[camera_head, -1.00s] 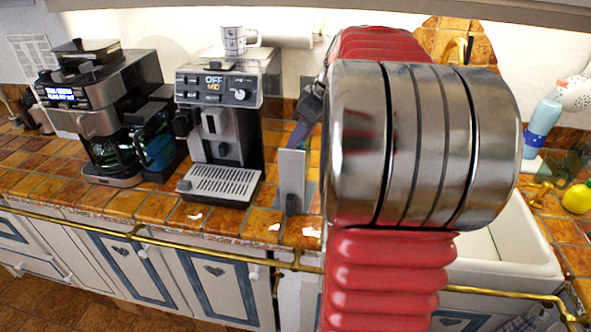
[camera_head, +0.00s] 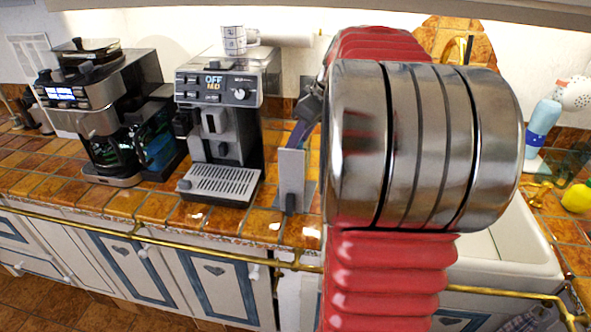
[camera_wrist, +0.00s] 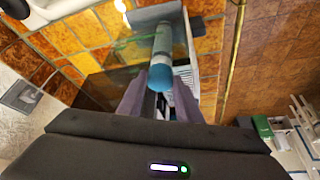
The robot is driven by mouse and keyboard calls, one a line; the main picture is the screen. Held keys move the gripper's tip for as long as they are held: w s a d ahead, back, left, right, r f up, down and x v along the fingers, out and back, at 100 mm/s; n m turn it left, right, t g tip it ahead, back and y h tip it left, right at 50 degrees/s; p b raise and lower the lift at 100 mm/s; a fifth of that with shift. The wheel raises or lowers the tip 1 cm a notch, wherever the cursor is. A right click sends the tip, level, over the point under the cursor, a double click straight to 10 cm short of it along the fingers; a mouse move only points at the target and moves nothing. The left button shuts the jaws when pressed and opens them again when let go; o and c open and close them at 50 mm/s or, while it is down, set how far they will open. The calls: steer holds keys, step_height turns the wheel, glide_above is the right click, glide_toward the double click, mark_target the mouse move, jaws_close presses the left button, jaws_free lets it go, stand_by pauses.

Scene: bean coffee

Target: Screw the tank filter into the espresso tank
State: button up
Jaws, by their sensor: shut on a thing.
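My gripper (camera_wrist: 160,90) points away from the wrist camera. Its two purple fingers flank a pale cylinder with a blue near end, which looks like the tank filter (camera_wrist: 161,76), and appear shut on it. A dark, see-through box, probably the espresso tank (camera_wrist: 125,85), lies around or behind the filter in the wrist view. In the head view a grey upright panel (camera_head: 290,178) stands below the fingers, probably part of the tank. The filter is hidden there by my arm. I cannot tell whether the filter touches the tank. The espresso machine (camera_head: 218,130) stands left of it.
A dark coffee maker (camera_head: 95,110) stands at the left. A patterned cup (camera_head: 234,41) sits on the espresso machine. A white sink (camera_head: 505,250), a blue bottle (camera_head: 543,122) and a yellow item (camera_head: 578,198) are at the right. A brass rail (camera_head: 190,245) runs along the counter front.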

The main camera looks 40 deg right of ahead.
steer(key=shift+a+m+h, duration=0.15)
steer(key=shift+m+h, duration=0.5)
steer(key=shift+m, duration=0.75)
steer(key=shift+a+m+h, duration=0.1)
steer(key=shift+m+h, duration=0.55)
steer(key=shift+m, duration=0.75)
steer(key=o, duration=1.3)
steer(key=shift+f+n, duration=0.1)
steer(key=shift+n, duration=0.2)
steer(key=shift+d+n+y, duration=0.15)
steer(key=shift+n+y, duration=0.55)
steer(key=shift+n, duration=0.65)
steer(key=shift+d+n+y, duration=0.1)
steer(key=shift+n+y, duration=0.6)
steer(key=shift+n, duration=0.65)
steer(key=shift+c, duration=0.6)
